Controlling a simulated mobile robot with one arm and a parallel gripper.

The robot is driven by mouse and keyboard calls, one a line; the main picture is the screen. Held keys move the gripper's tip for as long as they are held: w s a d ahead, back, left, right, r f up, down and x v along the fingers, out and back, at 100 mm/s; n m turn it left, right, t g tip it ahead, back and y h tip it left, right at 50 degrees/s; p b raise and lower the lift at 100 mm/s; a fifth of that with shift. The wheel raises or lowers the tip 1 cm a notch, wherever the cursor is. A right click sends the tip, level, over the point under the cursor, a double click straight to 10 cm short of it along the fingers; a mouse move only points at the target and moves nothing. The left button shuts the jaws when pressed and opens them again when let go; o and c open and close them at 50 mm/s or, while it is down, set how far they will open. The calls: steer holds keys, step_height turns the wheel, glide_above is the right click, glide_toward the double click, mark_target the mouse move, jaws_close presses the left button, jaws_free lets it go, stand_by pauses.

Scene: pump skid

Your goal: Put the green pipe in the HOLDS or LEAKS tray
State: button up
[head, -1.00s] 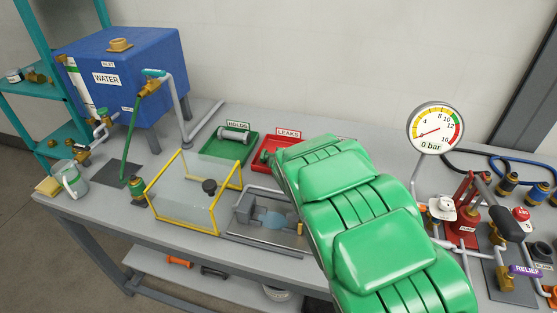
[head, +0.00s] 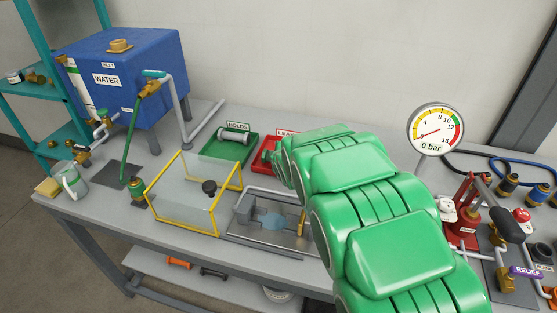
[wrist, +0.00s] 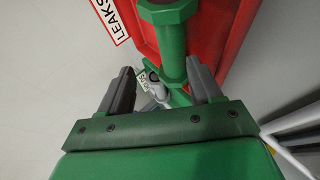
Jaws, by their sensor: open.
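The green pipe (wrist: 172,50), with hexagonal ends, shows in the wrist view over the red LEAKS tray (wrist: 235,30). Whether it rests on the tray floor is unclear. My gripper (wrist: 158,68) is open, with one finger on each side of the pipe's near end. No grip on it shows. In the head view my green arm hides the gripper, the pipe and most of the LEAKS tray (head: 266,151). The green HOLDS tray (head: 224,158) stands left of it, with a grey pipe (head: 234,135) in it.
A yellow-framed clear guard (head: 182,208) and a metal fixture (head: 265,240) stand in front of the trays. A blue water tank (head: 125,75) is at the left. A pressure gauge (head: 435,130) reading 0 bar and a red hand pump (head: 465,215) are at the right.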

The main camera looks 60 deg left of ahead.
step_height(320, 180, up, 15)
steer(key=s+d+f+g+h, duration=0.1)
steer(key=s+d, duration=0.2)
steer(key=d, duration=0.5)
steer(key=s+d+f+m+g+h, duration=0.1)
steer(key=s+d, duration=0.3)
steer(key=d, duration=0.5)
steer(key=s+d+f+m+g+h, duration=0.1)
steer(key=s+d+f+h, duration=0.1)
steer(key=d, duration=0.6)
steer(key=shift+s+d+g+h, duration=0.4)
steer(key=shift+s+h, duration=0.1)
steer(key=shift+s, duration=0.2)
